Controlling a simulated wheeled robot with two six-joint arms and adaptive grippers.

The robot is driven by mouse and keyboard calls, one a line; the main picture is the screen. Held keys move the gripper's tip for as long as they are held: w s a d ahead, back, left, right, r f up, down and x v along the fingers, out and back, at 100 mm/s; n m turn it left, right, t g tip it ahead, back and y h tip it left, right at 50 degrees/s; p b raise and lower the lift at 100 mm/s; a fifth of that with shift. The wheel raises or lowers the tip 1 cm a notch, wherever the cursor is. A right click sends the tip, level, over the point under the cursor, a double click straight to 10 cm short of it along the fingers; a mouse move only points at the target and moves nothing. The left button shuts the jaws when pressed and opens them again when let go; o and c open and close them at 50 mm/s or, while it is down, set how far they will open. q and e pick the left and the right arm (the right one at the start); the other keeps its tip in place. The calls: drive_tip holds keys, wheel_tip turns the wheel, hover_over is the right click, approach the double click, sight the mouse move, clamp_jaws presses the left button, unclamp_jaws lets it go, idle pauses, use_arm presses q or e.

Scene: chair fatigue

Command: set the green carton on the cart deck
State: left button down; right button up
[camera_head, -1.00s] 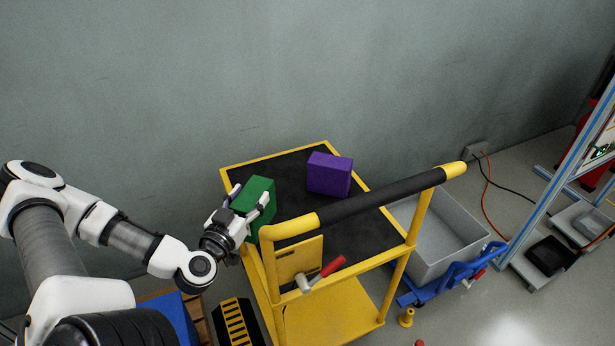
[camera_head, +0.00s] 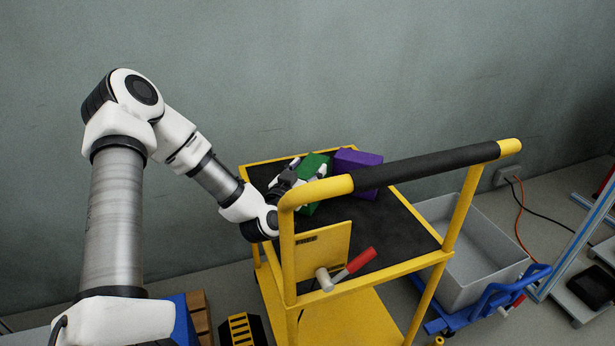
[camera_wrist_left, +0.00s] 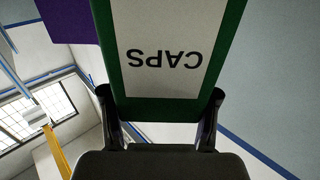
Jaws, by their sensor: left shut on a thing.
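The green carton (camera_head: 315,168) is over the far left part of the cart's black deck (camera_head: 398,236), just left of the purple carton (camera_head: 357,160). My left gripper (camera_head: 298,178) is shut on the green carton. In the left wrist view the green carton (camera_wrist_left: 168,108) fills the space between the two fingers, with a white label reading CAPS upside down. A purple surface (camera_wrist_left: 68,20) shows beside it there. The cart's handle post hides part of the gripper and carton, so I cannot tell whether the carton touches the deck. My right gripper is not in view.
The cart's black handle bar (camera_head: 425,166) crosses over the deck's near side. A red-handled mallet (camera_head: 350,266) hangs at the cart's near end. A grey bin (camera_head: 470,250) stands right of the cart. The deck's front right area is bare.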

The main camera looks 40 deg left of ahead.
use_arm(q)
drive_tip(key=shift+f, duration=0.1)
drive_tip(key=shift+c, duration=1)
unclamp_jaws()
drive_tip(key=shift+s+r, duration=0.2)
drive_tip(key=shift+s, duration=0.05)
drive_tip(key=p+v, duration=0.5)
drive_tip(key=v, duration=0.6)
drive_tip(key=shift+s, duration=0.25)
drive_tip(key=shift+d, duration=0.1)
